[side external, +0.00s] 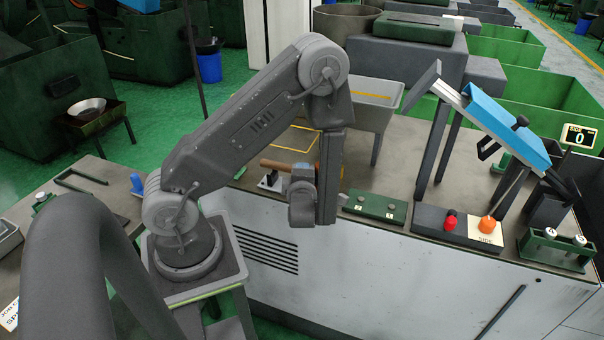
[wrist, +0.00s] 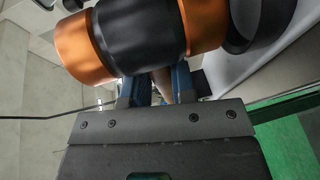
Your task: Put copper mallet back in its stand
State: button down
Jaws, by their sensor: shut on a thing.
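The copper mallet shows large in the wrist view, with a dark head (wrist: 140,35) and copper-coloured ends (wrist: 85,48). My gripper (wrist: 155,88) is shut on its brown handle (wrist: 160,84), just below the head. In the side view, my gripper (side external: 302,178) is over the near edge of the bench, and the brown handle (side external: 278,164) sticks out to its left, roughly level. The mallet's head is mostly hidden behind my arm there. A small dark-and-white holder (side external: 270,183) stands on the bench below the handle; I cannot tell whether it is the mallet's stand or whether they touch.
A green block (side external: 375,208) sits on the bench right of my gripper. Further right are a button box (side external: 450,222) with red and orange knobs, a tilted blue-topped frame (side external: 505,120) and a green rack (side external: 555,245). A grey bin (side external: 375,100) stands behind.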

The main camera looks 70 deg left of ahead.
jog(key=shift+f, duration=0.1)
jog(key=shift+f, duration=0.9)
jog(key=c, duration=0.9)
grip_release()
jog(key=shift+o, duration=0.2)
jog(key=shift+d, duration=0.1)
jog(key=v, duration=1.3)
jog(key=shift+d, duration=0.3)
jog(key=shift+s+r, duration=0.15)
jog(key=shift+r, duration=0.05)
